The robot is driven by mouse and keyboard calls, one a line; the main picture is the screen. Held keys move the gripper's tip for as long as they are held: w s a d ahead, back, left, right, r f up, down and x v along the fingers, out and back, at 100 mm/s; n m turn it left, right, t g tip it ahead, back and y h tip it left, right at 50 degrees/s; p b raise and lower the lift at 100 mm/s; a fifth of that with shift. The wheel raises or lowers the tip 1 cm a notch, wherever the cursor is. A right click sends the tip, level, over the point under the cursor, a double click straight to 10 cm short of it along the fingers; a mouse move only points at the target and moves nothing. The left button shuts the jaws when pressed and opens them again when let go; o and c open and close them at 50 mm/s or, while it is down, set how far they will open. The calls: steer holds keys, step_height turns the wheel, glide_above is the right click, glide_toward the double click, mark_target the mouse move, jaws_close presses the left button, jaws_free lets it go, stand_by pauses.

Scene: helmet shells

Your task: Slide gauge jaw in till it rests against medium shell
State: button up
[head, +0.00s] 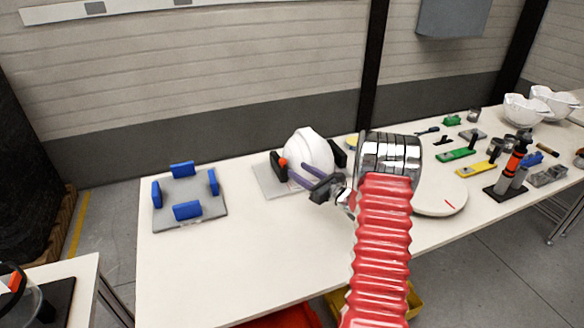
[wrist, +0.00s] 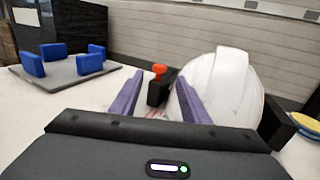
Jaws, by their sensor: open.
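The medium shell is a white helmet shell (head: 308,153) standing on a grey gauge plate (head: 266,181) near the middle of the table. It also shows large in the wrist view (wrist: 222,85). A black gauge jaw with an orange-red knob (head: 283,162) stands at the shell's left; in the wrist view the jaw (wrist: 157,93) lies between my fingertips in the picture. A second black jaw (head: 338,153) stands at the shell's right. My gripper (head: 304,180) is open, its purple fingers in front of the knobbed jaw. I cannot tell whether that jaw touches the shell.
A grey plate (head: 200,222) with several blue blocks stands at the left of the table. A round white turntable (head: 440,196) lies to the right, with tools and green and yellow gauges beyond. White shells (head: 522,111) stand at the far right. The front middle is clear.

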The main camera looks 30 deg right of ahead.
mark_target(285, 162)
steer(key=shift+s+d, duration=0.2)
steer(key=shift+s, duration=0.75)
steer(key=shift+s+d, duration=0.15)
steer(key=shift+s, duration=0.8)
steer(key=w, duration=0.4)
steer(key=w+a, duration=0.1)
steer(key=w, duration=0.4)
steer(key=w+a, duration=0.1)
steer(key=w, duration=0.3)
steer(key=shift+w+a, duration=0.25)
steer(key=shift+w, duration=0.05)
steer(key=shift+c, duration=0.4)
jaws_close()
